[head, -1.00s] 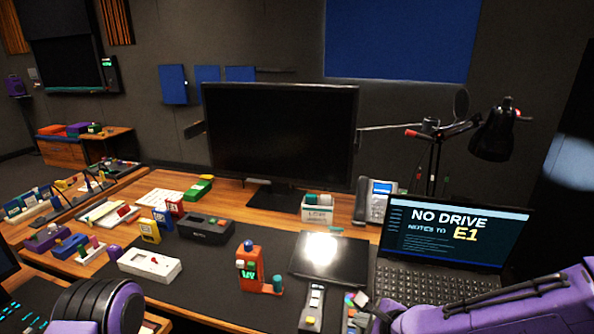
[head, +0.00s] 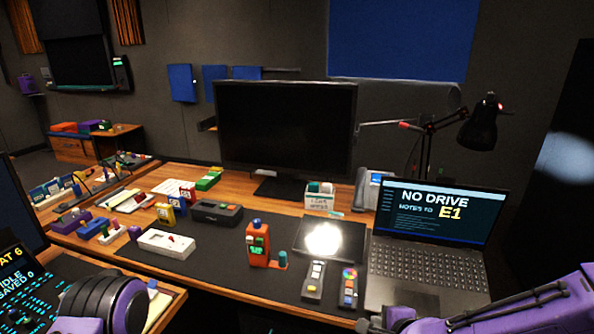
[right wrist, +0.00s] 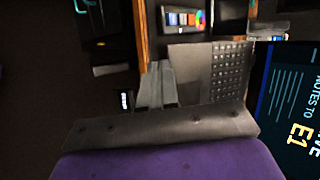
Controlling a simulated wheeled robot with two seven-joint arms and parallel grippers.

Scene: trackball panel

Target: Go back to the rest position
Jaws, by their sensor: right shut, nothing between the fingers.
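My right gripper (head: 366,325) is at the bottom edge of the head view, just in front of the table edge, left of the laptop. In the right wrist view its grey fingers (right wrist: 156,86) are together and empty. An orange device (head: 258,246) with a blue ball on top stands upright on the dark mat, apart from the gripper. A slim panel with a coloured wheel (head: 348,287) lies near the front edge, also in the right wrist view (right wrist: 183,18). My left arm enters at bottom left; its gripper is out of view.
An open laptop (head: 420,268) stands close to my right arm. A grey remote-like panel (head: 314,280), a glossy tablet (head: 325,238) and a white switch box (head: 167,242) lie on the mat (head: 213,262). A monitor (head: 284,125) stands behind. The mat's front left is clear.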

